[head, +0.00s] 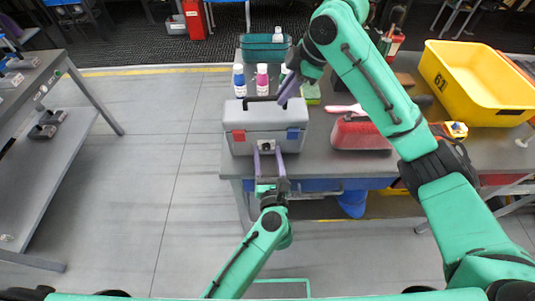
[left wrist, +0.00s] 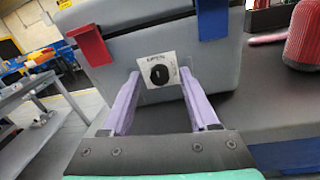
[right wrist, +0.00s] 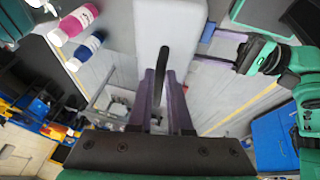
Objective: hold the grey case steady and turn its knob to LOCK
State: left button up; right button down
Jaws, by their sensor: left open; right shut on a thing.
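The grey case (head: 240,115) stands upright on the dark table, with a red latch (left wrist: 90,45) and a blue latch (left wrist: 212,20) on its front. Its black round knob (left wrist: 159,75) sits on a white plate between the latches. My right gripper (right wrist: 163,80) is shut on the case's black top handle (right wrist: 163,58) from above.
Several bottles (head: 262,80) and a teal bin (head: 265,47) stand behind the case. A red rounded object (head: 358,133) lies right of it, under my right arm. A yellow crate (head: 480,85) is at the table's right.

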pick_arm(q)
grip_shut()
jog(key=m, duration=0.2)
jog(key=shift+f+m, duration=0.1)
jog(key=shift+m, duration=0.3)
grip_release()
jog(key=shift+s, duration=0.15)
jog(key=s+d, duration=0.1)
jog(key=s, duration=1)
jog(key=shift+s+d, duration=0.2)
jog(key=shift+s, duration=0.2)
